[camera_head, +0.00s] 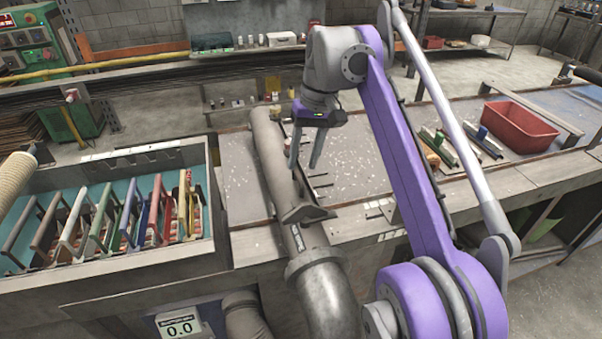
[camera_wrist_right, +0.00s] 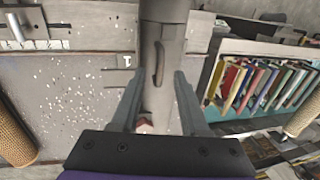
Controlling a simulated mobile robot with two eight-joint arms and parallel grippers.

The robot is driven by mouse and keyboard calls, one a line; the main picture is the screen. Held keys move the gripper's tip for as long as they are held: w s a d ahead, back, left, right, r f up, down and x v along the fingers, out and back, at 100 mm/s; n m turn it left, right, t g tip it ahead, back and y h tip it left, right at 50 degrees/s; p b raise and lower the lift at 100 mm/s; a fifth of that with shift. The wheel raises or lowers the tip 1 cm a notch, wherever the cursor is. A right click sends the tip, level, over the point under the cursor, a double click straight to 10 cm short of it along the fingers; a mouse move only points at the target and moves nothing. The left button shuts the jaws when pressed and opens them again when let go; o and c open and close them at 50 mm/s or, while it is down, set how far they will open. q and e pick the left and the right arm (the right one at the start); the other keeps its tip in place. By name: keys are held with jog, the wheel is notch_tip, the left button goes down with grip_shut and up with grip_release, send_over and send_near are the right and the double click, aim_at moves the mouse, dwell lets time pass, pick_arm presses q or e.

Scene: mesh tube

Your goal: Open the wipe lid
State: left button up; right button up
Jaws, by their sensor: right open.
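I cannot make out for sure which part is the wipe lid. A grey pipe (camera_head: 270,150) runs across the workbench and bears a flap-like grey piece (camera_head: 305,214) on its near part. The pipe also shows in the right wrist view (camera_wrist_right: 165,35), with a raised handle-like piece (camera_wrist_right: 159,63) on it. My right gripper (camera_head: 304,167) points down over the bench, beside the pipe in the head view. In the right wrist view its open fingers (camera_wrist_right: 157,80) stand on either side of the pipe's image, with nothing held between them. My left gripper is out of view.
A case of coloured upright frames (camera_head: 120,215) stands left of the pipe. A red bin (camera_head: 520,125) and several small tools (camera_head: 460,145) lie on the right bench. A beige mesh tube (camera_head: 14,180) is at the left edge. The bench top (camera_head: 350,165) right of the pipe is largely clear.

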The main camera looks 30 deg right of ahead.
aim_at(299, 176)
jog(key=shift+w+a+f, duration=0.1)
jog(key=shift+a+f, duration=0.05)
jog(key=shift+f, duration=0.6)
jog(key=shift+a+f, duration=0.15)
jog(key=shift+f, duration=0.6)
jog(key=shift+c, duration=0.3)
grip_shut()
